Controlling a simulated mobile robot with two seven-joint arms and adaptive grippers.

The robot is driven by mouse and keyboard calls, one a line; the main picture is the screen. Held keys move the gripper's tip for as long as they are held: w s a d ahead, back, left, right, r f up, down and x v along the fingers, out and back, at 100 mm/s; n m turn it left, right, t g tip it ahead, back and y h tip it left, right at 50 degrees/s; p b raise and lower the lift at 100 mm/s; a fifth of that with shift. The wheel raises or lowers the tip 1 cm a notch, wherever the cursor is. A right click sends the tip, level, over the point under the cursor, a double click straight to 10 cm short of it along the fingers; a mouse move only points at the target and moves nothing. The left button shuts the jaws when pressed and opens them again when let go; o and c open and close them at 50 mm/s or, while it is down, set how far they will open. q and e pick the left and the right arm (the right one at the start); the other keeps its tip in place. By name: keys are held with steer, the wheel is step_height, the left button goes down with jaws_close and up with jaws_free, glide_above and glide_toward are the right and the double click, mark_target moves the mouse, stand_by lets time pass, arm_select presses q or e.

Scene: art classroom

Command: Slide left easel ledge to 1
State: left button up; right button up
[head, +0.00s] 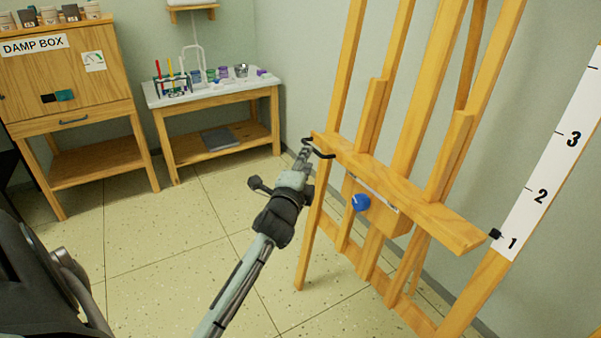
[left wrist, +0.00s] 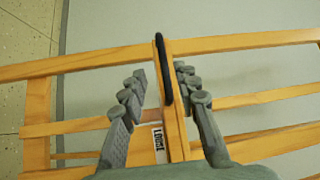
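The wooden easel (head: 408,120) stands at the right. Its ledge (head: 400,190) slopes down to the right in the head view, and a black pointer (head: 495,234) at its right end is beside the 1 on a white scale (head: 548,165). A blue knob (head: 360,203) is below the ledge. My left gripper (head: 307,150) is at the ledge's left end, by a black curved handle (head: 320,153). In the left wrist view, my left gripper (left wrist: 162,82) is open, its fingers on either side of the handle (left wrist: 163,68), with gaps showing. My right gripper is out of view.
A damp box cabinet (head: 85,80) and a table (head: 215,92) with several pots and tools stand at the back left. The tiled floor (head: 150,250) between them and the easel is clear. The wall is close behind the easel.

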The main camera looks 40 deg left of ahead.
arm_select(q)
steer(key=v, duration=0.6)
steer(key=shift+s+f, duration=0.1)
stand_by(0.3)
steer(key=s+d+f+n+g+h+p, duration=0.1)
steer(key=s+d+f+n+g, duration=0.15)
steer(key=f, duration=0.35)
steer(key=s+d+f+n+g+h, duration=0.1)
steer(key=s+f+n+g, duration=0.1)
steer(key=s+f, duration=0.35)
steer(key=s+d+f+n+g+h+p, duration=0.1)
steer(key=s+d+f+n+g, duration=0.15)
steer(key=f, duration=0.45)
steer(key=s+d+f+n+g+h, duration=0.1)
steer(key=s+d+f+n+g, duration=0.1)
steer(key=s+f, duration=0.3)
steer(key=s+d+f+n+g+h, duration=0.1)
steer(key=s+d+f+g, duration=0.3)
steer(key=s, duration=0.5)
steer(key=shift+f+n+g+h+p, duration=0.35)
steer(key=shift+f+n, duration=0.35)
steer(key=shift+n, duration=0.2)
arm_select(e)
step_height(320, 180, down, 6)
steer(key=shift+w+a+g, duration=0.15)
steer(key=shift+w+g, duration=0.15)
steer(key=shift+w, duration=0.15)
arm_select(q)
steer(key=shift+d, duration=0.15)
